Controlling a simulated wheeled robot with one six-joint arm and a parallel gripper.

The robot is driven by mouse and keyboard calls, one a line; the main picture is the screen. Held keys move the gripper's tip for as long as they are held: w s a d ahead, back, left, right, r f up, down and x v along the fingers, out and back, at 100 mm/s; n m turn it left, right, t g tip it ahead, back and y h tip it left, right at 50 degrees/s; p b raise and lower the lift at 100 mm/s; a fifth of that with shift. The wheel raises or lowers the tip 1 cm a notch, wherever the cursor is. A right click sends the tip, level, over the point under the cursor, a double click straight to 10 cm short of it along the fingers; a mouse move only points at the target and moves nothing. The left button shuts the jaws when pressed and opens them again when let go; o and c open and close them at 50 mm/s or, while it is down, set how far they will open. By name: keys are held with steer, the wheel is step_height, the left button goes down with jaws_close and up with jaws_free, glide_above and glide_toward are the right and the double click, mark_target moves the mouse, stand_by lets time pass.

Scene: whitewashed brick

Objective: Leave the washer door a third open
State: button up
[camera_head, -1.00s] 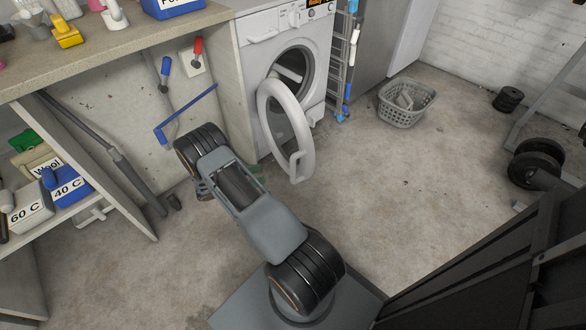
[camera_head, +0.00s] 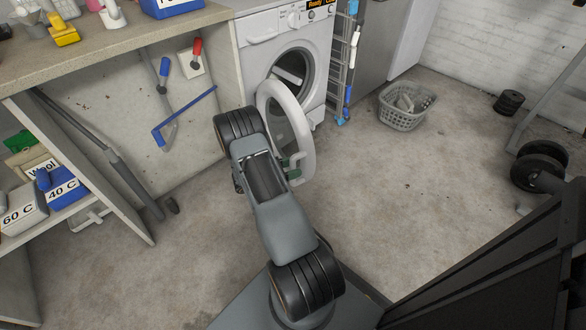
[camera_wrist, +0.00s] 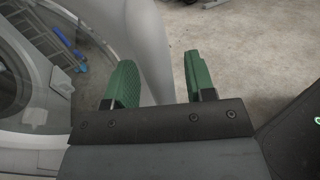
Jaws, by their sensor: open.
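The white washer (camera_head: 268,27) stands against the wall beside the worktop. Its round door (camera_head: 307,150) stands well open, swung out toward me, and its drum opening shows behind. My gripper (camera_head: 292,168) is at the lower front edge of the door, partly hidden by my arm in the head view. In the wrist view, my gripper (camera_wrist: 158,62) is open, with two green fingers apart. The pale door rim (camera_wrist: 152,45) passes between the fingers, closer to the left one. I cannot tell whether a finger touches it.
A grey laundry basket (camera_head: 402,120) sits on the floor to the right. A drying rack (camera_head: 341,70) stands beside the washer. Shelves with labelled boxes (camera_head: 65,188) are at left. Black weights (camera_head: 509,102) lie far right. The concrete floor between is clear.

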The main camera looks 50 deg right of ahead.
steer(key=shift+c, duration=0.4)
jaws_close()
steer(key=shift+d, duration=0.1)
